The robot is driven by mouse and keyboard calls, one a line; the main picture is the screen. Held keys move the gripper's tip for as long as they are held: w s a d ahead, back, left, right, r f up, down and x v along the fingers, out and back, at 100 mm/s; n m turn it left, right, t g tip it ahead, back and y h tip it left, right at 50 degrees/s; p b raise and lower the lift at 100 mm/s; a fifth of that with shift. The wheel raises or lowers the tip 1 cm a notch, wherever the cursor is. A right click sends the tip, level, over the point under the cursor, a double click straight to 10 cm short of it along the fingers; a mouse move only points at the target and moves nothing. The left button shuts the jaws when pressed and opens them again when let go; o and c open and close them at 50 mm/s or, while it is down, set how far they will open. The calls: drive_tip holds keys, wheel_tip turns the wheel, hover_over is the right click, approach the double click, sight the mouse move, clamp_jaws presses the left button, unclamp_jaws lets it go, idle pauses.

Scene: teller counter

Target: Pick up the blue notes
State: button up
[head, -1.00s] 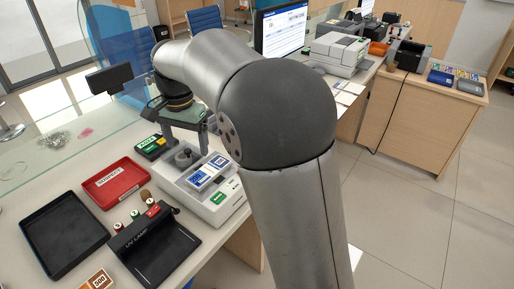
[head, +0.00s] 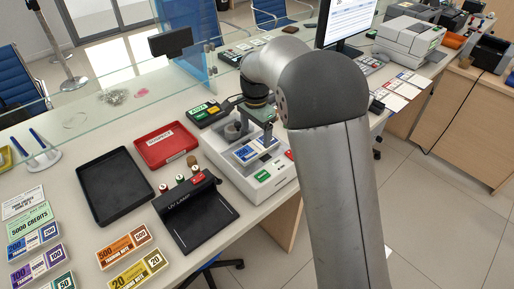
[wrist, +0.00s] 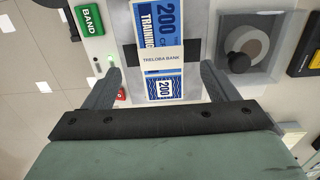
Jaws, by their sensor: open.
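A banded bundle of blue 200 notes (wrist: 163,88) lies on the white banding machine (head: 280,180). Its paper band reads TRELOBA BANK. In the head view, the bundle (head: 246,153) shows partly beside my gripper (head: 264,140). In the wrist view, my gripper (wrist: 160,74) is open, with one finger on each side of the bundle and gaps between. I cannot tell the fingers' exact height above it. Another blue 200 stack (head: 33,238) lies on the counter at the far left.
A red tray (head: 167,146), a black tray (head: 115,187) and a black UV lamp (head: 196,212) stand left of the machine. Several other note stacks, including orange 500 notes (head: 124,246), lie at the front left. A glass screen and a monitor (head: 345,22) stand behind.

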sight(257, 147)
drive_tip(key=shift+w+d+f+p, duration=0.1)
drive_tip(key=shift+f+p, duration=0.15)
drive_tip(key=shift+f, duration=1.1)
drive_tip(key=shift+w+d+f+p, duration=0.1)
drive_tip(key=shift+f+p, duration=0.15)
drive_tip(key=shift+f, duration=1.05)
drive_tip(key=c, duration=1.1)
drive_tip(key=shift+c, duration=0.2)
